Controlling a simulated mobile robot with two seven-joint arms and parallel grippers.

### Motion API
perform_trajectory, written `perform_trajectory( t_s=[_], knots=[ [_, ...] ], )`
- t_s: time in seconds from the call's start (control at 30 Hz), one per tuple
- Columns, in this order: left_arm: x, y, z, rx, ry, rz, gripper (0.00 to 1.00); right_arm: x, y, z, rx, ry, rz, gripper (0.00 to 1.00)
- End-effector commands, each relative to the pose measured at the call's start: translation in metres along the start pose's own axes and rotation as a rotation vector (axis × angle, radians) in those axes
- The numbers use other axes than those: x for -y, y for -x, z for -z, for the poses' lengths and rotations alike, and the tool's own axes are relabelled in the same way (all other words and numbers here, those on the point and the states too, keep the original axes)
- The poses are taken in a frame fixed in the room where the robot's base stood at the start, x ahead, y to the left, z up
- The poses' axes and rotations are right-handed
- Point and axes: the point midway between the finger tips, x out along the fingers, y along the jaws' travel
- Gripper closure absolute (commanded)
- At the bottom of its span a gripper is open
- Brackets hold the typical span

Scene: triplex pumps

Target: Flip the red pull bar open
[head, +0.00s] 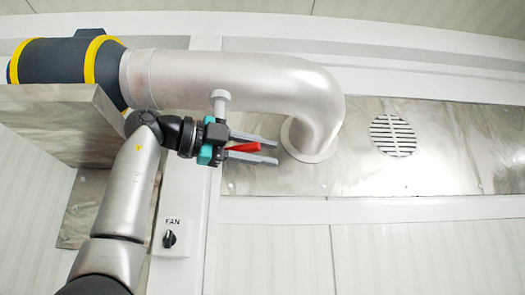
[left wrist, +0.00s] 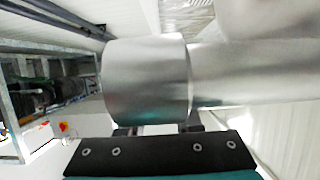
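The red pull bar (head: 243,148) shows in the head view as a short red wedge below the big silver pipe. My left gripper (head: 276,152) is there too, with its two grey fingers apart, one above and one below the red bar in the picture. A gap shows between the bar and the fingers; whether they touch it cannot be told. In the left wrist view the fingers of my left gripper (left wrist: 160,129) are apart behind a dark plate, below a large metal cylinder (left wrist: 145,80). The red bar cannot be made out there. My right gripper is not in view.
A FAN switch (head: 170,239) is below left, a round vent (head: 392,135) to the right. The wall below the panel is clear.

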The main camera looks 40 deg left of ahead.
Motion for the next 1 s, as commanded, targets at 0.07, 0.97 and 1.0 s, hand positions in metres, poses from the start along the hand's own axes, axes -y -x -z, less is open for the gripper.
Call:
perform_trajectory(
  t_s=[0.07,0.97,1.0],
  knots=[
    [0.0001,0.0003,0.0,0.0,0.0,0.0,0.78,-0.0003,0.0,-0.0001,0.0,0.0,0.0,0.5],
    [0.0,0.0006,-0.0002,0.001,0.0,0.0,1.0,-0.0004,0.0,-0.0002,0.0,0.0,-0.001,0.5],
    [0.0,0.0006,-0.0002,0.001,0.0,0.0,1.0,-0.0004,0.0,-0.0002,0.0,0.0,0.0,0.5]
  ],
)
